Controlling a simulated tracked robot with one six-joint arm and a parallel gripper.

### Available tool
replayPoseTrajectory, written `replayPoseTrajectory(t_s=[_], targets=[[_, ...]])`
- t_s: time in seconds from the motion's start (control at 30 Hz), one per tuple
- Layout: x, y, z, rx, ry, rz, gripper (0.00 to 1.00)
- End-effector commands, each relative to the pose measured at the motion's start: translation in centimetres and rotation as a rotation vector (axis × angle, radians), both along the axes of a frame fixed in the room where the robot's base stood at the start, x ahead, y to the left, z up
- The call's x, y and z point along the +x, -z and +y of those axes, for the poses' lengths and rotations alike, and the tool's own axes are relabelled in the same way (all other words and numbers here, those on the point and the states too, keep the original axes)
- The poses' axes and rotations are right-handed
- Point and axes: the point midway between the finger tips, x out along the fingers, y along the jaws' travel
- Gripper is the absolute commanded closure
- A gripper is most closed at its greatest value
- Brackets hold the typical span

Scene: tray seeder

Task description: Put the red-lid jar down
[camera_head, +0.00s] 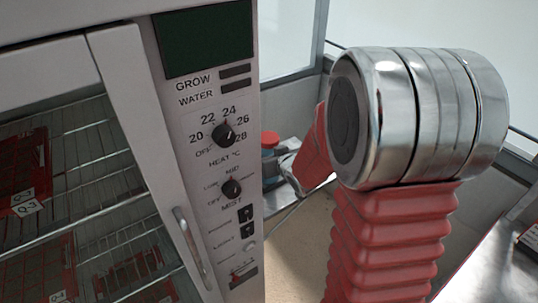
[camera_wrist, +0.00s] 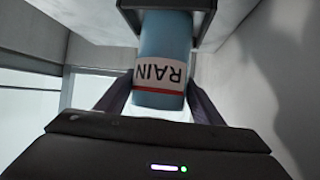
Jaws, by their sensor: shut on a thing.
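The red-lid jar (camera_head: 270,139) shows small in the head view, just right of the grey cabinet, with a red lid and a blue body. In the wrist view, a blue body with a white "RAIN" label (camera_wrist: 161,74) and a red stripe sits between the two dark fingers of my gripper (camera_wrist: 160,95). The label reads upside down. My gripper is shut on this jar. The lid is not visible in the wrist view. In the head view, my arm hides much of the area around the jar.
A grey cabinet (camera_head: 190,22) with dials and wire shelves of red trays fills the left of the head view. A dark square-edged frame (camera_wrist: 204,14) is at the jar's far end in the wrist view; contact is unclear. A grey worktop (camera_head: 490,265) is at right.

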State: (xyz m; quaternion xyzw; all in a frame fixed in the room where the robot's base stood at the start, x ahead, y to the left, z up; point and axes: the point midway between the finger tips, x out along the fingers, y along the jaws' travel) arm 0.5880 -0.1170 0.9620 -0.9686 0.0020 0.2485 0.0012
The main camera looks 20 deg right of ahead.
Motion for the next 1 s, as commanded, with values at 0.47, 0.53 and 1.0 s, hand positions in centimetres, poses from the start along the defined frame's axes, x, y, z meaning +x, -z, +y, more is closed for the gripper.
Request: replayPoseTrajectory(t_s=[0.47,0.53,1.0], targets=[[0.03,0.16,0.06,0.000,-0.001,0.000,0.28],[0.03,0.16,0.07,0.000,-0.001,0.000,0.23],[-0.13,-0.33,0.16,-0.001,-0.004,-0.001,0.20]])
